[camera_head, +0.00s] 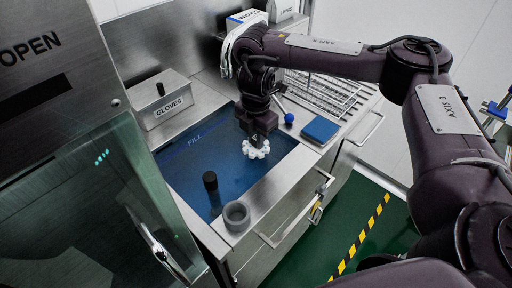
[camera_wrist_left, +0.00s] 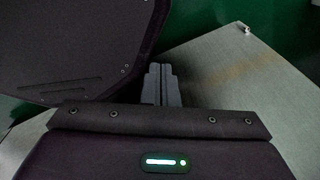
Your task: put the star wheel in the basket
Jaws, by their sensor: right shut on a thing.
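The white star wheel (camera_head: 256,150), with rounded lobes around its rim, is at the blue mat (camera_head: 190,150) on the steel counter. My right gripper (camera_head: 260,138) points down and is shut on it, hiding part of its middle. I cannot tell whether the wheel touches the mat. A wire basket or rack (camera_head: 335,90) stands at the back right of the counter, partly hidden by my right arm. My left gripper (camera_wrist_left: 161,84) shows only in the left wrist view, its fingers together with nothing visible between them.
A black cylinder (camera_head: 211,190) and a grey ring-shaped cup (camera_head: 237,216) stand near the front edge. A blue pad (camera_head: 320,130) and a blue ball knob (camera_head: 289,118) are right of the wheel.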

